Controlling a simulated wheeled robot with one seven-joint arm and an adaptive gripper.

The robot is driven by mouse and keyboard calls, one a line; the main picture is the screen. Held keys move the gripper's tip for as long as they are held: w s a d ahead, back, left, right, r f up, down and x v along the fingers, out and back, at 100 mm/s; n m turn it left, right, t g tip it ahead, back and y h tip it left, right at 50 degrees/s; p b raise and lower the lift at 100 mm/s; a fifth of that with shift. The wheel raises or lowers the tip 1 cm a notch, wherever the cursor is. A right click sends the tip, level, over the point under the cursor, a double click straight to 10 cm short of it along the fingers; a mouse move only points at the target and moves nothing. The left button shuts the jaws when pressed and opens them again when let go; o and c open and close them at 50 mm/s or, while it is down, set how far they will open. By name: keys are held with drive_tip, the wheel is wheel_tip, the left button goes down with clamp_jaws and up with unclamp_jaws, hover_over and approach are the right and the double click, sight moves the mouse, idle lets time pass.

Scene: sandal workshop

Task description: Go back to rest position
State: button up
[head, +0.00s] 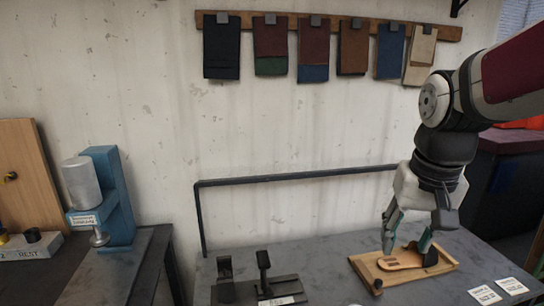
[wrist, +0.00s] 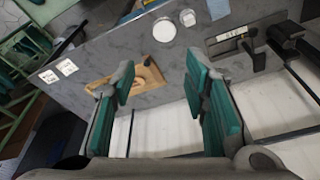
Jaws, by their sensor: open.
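My gripper (head: 408,238) hangs from my arm at the right of the head view, pointing down over the wooden tray (head: 438,268). A tan sandal sole (head: 402,260) lies on this tray. In the wrist view the two teal-padded fingers of my gripper (wrist: 160,82) stand wide apart with nothing between them. The tray (wrist: 98,86) shows beyond the left finger there, partly hidden by it. How high the fingertips are above the sole is hard to tell.
A dark stand with upright posts (head: 265,288) is at the table's front middle. White cards (head: 485,295) lie at the right. A blue press (head: 110,195) stands on the left bench. A dark rail (head: 290,177) runs behind the table, and leather pieces (head: 270,45) hang above.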

drive_tip(key=s+a+r+n+t+p, duration=0.1)
drive_tip(key=s+a+n+p, duration=0.1)
drive_tip(key=s, duration=1.5)
drive_tip(key=shift+a+n+t, duration=0.4)
drive_tip(key=shift+a, duration=0.25)
drive_tip(key=shift+r, duration=0.15)
